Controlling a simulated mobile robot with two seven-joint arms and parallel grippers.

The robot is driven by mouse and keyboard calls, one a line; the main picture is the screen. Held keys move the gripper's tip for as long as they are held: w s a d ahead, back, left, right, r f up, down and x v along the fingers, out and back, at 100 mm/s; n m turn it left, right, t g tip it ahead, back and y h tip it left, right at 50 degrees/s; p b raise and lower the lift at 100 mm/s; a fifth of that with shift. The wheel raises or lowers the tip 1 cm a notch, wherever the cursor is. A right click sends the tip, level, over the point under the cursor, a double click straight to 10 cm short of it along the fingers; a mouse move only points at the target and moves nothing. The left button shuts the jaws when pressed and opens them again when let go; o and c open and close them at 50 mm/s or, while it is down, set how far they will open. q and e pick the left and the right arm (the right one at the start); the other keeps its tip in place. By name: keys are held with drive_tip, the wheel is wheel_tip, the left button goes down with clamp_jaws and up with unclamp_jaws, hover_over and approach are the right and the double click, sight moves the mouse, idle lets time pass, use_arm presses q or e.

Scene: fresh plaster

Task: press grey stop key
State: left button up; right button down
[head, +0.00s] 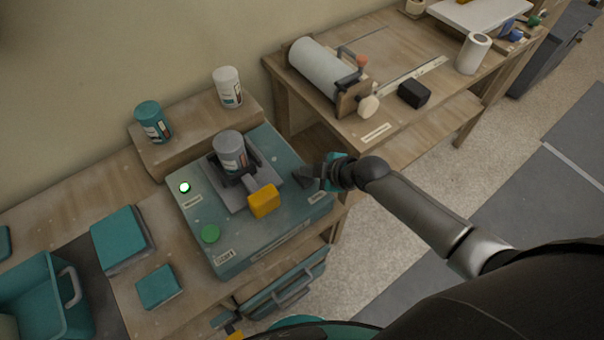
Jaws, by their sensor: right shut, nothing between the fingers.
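A teal machine (283,225) stands on the bench. It has a lit green lamp (184,187) at its left, a green key (210,233) near its front left corner, and a small label (318,197) at its right end. My right gripper (305,176) is shut and empty, low over the machine's right end, just behind that label. I cannot make out the grey stop key; the gripper covers that spot, and contact cannot be told. A grey-labelled can (230,150) sits in the machine's dark clamp, with a yellow block (264,201) in front. My left gripper is out of view.
A wooden riser (185,146) behind the machine holds a teal can (152,121) and a white can (228,87). A second table (400,50) with a roller device (325,72) stands at right, close to my right arm. Teal boxes (122,238) lie at left.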

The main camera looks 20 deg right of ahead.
sight(307, 178)
drive_tip(key=shift+f, duration=0.4)
drive_tip(key=shift+r, duration=0.45)
drive_tip(key=shift+r+p, duration=0.1)
drive_tip(key=shift+p, duration=0.25)
wheel_tip(307, 178, up, 6)
drive_tip(key=p, duration=0.5)
drive_tip(key=shift+p, duration=0.35)
